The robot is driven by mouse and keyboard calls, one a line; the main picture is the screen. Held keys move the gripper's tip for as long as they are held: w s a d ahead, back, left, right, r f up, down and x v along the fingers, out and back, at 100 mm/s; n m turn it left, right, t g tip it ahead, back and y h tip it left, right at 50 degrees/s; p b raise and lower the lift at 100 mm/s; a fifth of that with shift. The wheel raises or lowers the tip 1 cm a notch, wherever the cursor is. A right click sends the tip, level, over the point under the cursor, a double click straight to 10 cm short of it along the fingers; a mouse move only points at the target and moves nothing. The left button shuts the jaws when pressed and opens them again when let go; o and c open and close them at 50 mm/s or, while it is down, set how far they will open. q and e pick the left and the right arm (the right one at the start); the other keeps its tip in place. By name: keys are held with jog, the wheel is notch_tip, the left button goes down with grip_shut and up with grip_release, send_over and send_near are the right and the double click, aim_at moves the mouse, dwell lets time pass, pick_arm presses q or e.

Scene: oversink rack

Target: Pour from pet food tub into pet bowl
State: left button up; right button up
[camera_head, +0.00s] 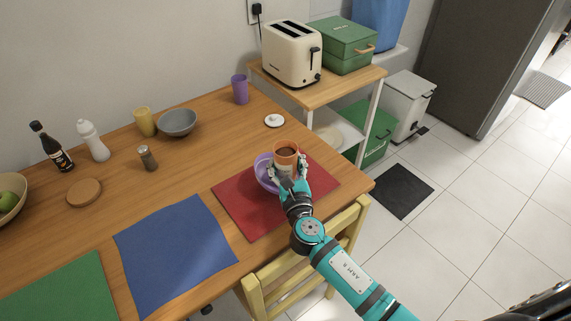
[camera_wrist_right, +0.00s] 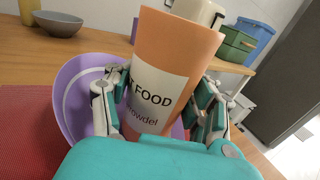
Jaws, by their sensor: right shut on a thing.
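The pet food tub (camera_head: 287,152) is an orange cup shape with a white label and brown contents showing at its open top. My right gripper (camera_head: 287,172) is shut around its sides. The tub also shows in the right wrist view (camera_wrist_right: 172,50), with "FOOD" on the label, leaning slightly in the picture. The purple pet bowl (camera_head: 262,176) is on the red placemat, just left of and partly behind the tub; in the right wrist view the bowl (camera_wrist_right: 72,92) is partly hidden by the tub and fingers. I cannot tell whether the tub touches the bowl. My left gripper is out of view.
The red placemat (camera_head: 238,206) lies near the table's right end, beside a blue placemat (camera_head: 172,250). A white lidded dish (camera_head: 274,120), purple cup (camera_head: 240,89) and grey bowl (camera_head: 178,122) stand farther back. A yellow chair (camera_head: 285,279) is at the front edge.

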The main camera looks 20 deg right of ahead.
jog(key=shift+r+p, duration=0.2)
jog(key=shift+p, duration=0.3)
jog(key=d+n+p, duration=0.1)
jog(key=n+p, duration=0.1)
jog(key=d+n+p, duration=0.1)
jog(key=n+p, duration=0.1)
jog(key=p, duration=0.1)
jog(key=d+n+p, duration=0.1)
jog(key=n+p, duration=0.2)
jog(key=shift+s+f+g, duration=0.3)
jog(key=n+p, duration=0.2)
jog(key=p, duration=0.1)
jog(key=shift+d+r+n+p, duration=0.15)
jog(key=shift+r+n+p, duration=0.15)
jog(key=shift+r+n, duration=0.1)
jog(key=shift+n+g+p, duration=0.3)
jog(key=shift+n+p, duration=0.2)
jog(key=shift+p, duration=0.1)
jog(key=shift+d, duration=0.1)
jog(key=shift+r+n+h+p, duration=0.4)
jog(key=shift+r+n+p, duration=0.6)
jog(key=shift+p, duration=0.95)
dwell(3.0)
